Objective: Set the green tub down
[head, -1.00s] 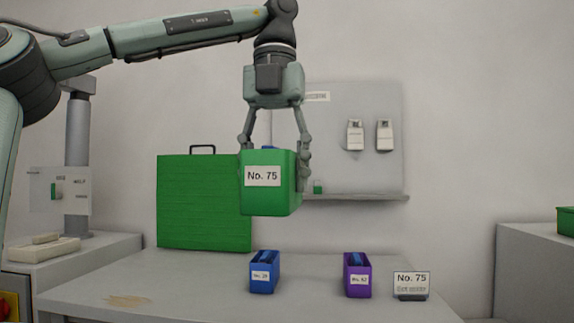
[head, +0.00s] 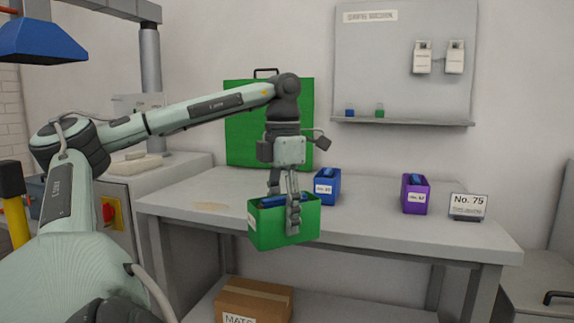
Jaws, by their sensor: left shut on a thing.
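The green tub (head: 268,232) hangs in my left gripper (head: 284,215) in the head view, with blue contents (head: 275,200) showing at its top. The gripper points down and is shut on the tub, one finger outside its near wall. The tub overlaps the front edge of the grey table (head: 370,220) in the picture, apparently in front of it; its exact height over the table I cannot tell. A "No. 75" sign (head: 468,206) stands at the table's right end. My right gripper is not in view.
A blue tub (head: 327,187) and a purple tub (head: 415,194) stand on the table, with bare surface between them. A large green case (head: 240,135) stands at the back. A cardboard box (head: 252,301) sits below. A wall shelf (head: 405,121) is behind.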

